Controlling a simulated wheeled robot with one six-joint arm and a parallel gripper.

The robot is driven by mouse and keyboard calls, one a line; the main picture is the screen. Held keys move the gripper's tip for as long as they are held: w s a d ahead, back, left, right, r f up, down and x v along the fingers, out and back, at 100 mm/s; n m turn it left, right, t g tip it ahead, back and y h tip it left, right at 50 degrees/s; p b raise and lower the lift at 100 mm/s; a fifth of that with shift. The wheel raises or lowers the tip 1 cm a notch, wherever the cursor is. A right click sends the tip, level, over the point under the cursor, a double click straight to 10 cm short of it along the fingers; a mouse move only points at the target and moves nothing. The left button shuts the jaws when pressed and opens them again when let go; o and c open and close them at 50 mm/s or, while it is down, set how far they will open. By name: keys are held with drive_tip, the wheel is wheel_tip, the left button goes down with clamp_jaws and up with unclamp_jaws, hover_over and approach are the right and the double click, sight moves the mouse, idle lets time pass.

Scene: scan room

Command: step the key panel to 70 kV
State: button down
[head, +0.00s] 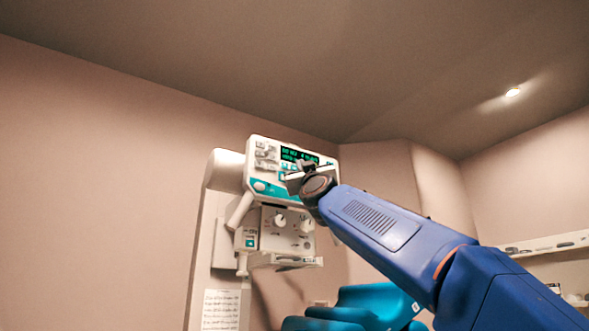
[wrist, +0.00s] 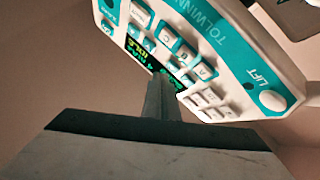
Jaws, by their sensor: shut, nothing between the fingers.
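The key panel (head: 259,186) is a white and teal unit on the wall, with a lit green-on-black display (head: 290,153). In the wrist view the panel (wrist: 235,55) appears turned nearly upside down, with rows of white keys (wrist: 187,55) on teal and a round button marked LIFT (wrist: 272,100). My gripper (head: 306,165) is in front of the panel's right part. In the wrist view its shut fingers (wrist: 163,88) are over the display's edge beside the keys and hide part of both. I cannot tell whether they touch. The kV reading is not legible.
Below the panel is a white box with round knobs (head: 281,220) and a handle bar. A printed sheet (head: 221,309) hangs lower left. A teal chair (head: 365,303) stands below my arm. A shelf (head: 545,244) is at the right. The wall left of the panel is bare.

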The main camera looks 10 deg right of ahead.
drive_tip(key=shift+w, duration=0.15)
drive_tip(key=shift+w+a, duration=0.1)
drive_tip(key=shift+w, duration=0.15)
drive_tip(key=shift+w+a, duration=0.15)
drive_tip(key=shift+w, duration=0.2)
idle(1.0)
idle(0.3)
drive_tip(key=shift+s+d, duration=0.25)
drive_tip(key=shift+s, duration=0.5)
drive_tip(key=shift+s, duration=0.1)
drive_tip(key=s, duration=0.1)
drive_tip(key=s+d, duration=0.1)
drive_tip(key=s, duration=0.2)
drive_tip(key=shift+s+d, duration=0.3)
idle(0.7)
